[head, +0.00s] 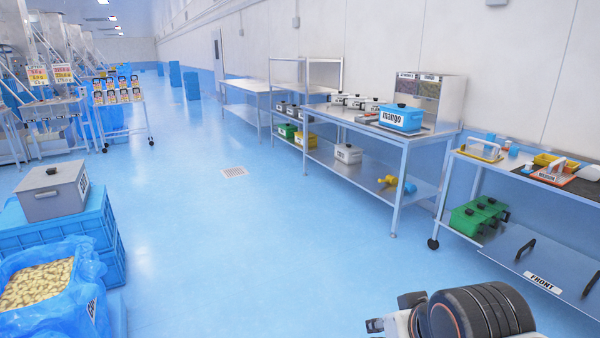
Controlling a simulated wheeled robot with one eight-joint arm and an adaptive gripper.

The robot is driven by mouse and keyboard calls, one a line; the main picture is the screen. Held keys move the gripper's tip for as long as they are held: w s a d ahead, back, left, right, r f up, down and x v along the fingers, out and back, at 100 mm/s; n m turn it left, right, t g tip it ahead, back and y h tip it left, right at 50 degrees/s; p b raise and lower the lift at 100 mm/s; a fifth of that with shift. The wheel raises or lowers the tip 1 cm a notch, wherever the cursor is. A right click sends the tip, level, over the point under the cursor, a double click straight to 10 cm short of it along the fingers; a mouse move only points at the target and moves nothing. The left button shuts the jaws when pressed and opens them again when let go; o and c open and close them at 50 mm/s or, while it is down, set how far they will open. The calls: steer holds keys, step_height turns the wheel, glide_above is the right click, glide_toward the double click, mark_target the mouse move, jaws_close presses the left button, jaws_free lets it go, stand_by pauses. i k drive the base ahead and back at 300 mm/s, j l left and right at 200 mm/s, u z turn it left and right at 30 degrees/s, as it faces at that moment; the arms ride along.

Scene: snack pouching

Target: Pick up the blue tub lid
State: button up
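A blue tub (400,121) with a white "mango" label stands on the steel table at the right. Its blue lid (414,108) with a black knob sits on top of it. Part of my arm shows at the bottom right, with what looks like the end of my gripper (393,313) cut off by the frame edge. It is far from the tub, across open floor. I cannot see whether its fingers are open or shut, or whether they hold anything.
The steel table (345,122) also bears several white tubs. A wheeled cart (470,170) with trays and a "FRONT" panel stands at right. At left are stacked blue crates (105,225) with a grey tub (52,190). The blue floor (250,240) between is clear.

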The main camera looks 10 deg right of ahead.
mark_target(401, 107)
steer(key=i+z, duration=0.3)
steer(key=i, duration=4.5)
steer(key=i+z, duration=0.15)
steer(key=i, duration=0.35)
steer(key=i+j+z, duration=0.15)
steer(key=i, duration=0.35)
steer(key=i+j+z, duration=0.15)
steer(key=i, duration=0.35)
